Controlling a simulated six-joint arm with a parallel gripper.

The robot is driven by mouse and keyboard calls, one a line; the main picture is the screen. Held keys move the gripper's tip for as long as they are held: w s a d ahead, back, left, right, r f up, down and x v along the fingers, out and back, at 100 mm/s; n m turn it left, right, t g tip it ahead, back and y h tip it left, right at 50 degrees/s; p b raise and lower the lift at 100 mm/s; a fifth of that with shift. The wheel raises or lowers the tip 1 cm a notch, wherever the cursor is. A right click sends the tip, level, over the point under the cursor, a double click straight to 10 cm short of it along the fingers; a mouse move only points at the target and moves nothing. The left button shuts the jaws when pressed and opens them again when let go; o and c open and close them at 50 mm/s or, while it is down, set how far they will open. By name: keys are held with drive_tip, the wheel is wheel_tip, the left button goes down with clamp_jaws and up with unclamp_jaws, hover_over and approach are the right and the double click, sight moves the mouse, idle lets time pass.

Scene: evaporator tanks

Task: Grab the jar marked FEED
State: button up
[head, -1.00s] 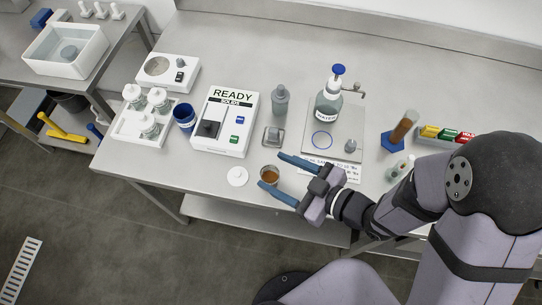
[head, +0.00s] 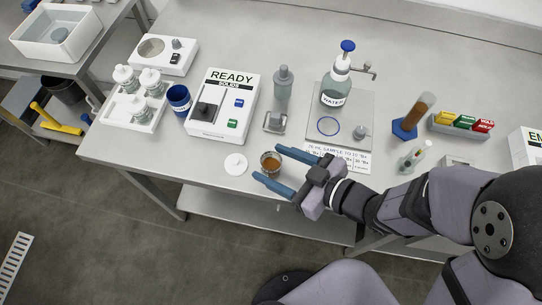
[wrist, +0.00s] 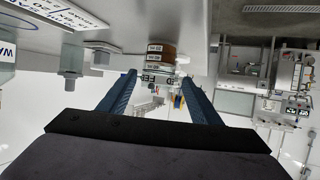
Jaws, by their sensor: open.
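The FEED jar (head: 271,161) is a small open glass with brown liquid, upright near the front edge of the bench. In the wrist view the jar (wrist: 160,55) shows upside down, with a pale label reading FEED in part. My gripper (head: 267,163) is open and comes in low from the right, its two blue fingers spread. The fingertips flank the jar, one on its far side and one on its near side. In the wrist view the jar appears between the fingertips (wrist: 159,76). I see no clear contact, and how deep it sits between them is hard to tell.
A white round disc (head: 235,163) lies just left of the jar. Behind stand the READY solids meter (head: 222,105), a grey bottle (head: 283,88) and the WATER bottle (head: 335,90) on a plate. A sample card (head: 338,155) lies beside my gripper. The bench's front edge is close.

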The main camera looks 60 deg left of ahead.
sight(264, 158)
drive_tip(key=shift+s+a+f+b, duration=0.1)
drive_tip(key=shift+a+b, duration=0.1)
drive_tip(key=shift+b, duration=0.55)
drive_tip(key=shift+a, duration=0.1)
drive_tip(key=shift+x, duration=2.55)
drive_tip(key=c, duration=1.3)
